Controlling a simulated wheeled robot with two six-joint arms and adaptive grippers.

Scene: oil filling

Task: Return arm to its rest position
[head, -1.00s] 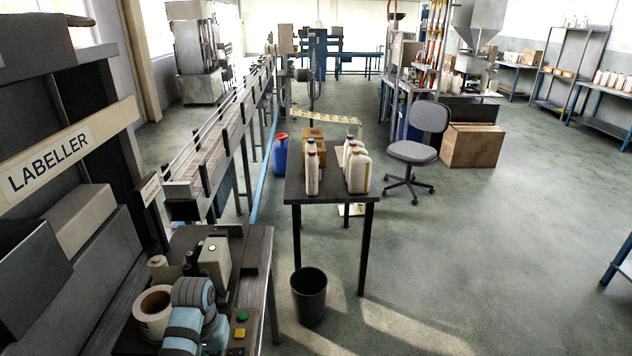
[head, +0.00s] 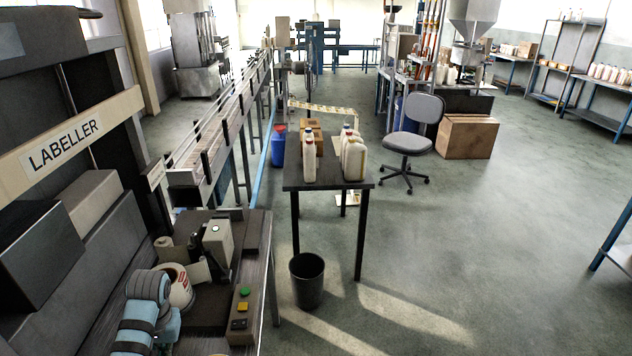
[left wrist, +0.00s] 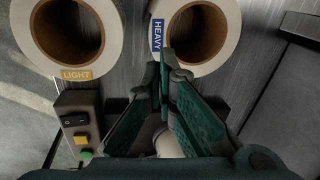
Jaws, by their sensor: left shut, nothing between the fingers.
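My left arm, light blue and dark grey, comes in at the lower left of the head view, over the labelling bench (head: 262,235). In the left wrist view my left gripper (left wrist: 166,68) has its green fingers closed together at the tips, with nothing held. Its tips are in front of the label roll marked HEAVY (left wrist: 220,60). The label roll marked LIGHT (left wrist: 97,20) is to their left. In the head view the fingertips are hidden or too small to make out. My right gripper is in neither view.
The button box (head: 241,308) sits right of my arm, and the labeller's grey head (head: 218,243) stands behind it. The labeller frame (head: 85,140) rises at left. A table with bottles (head: 330,180) and a black bin (head: 307,283) stand beyond. Open floor lies at right.

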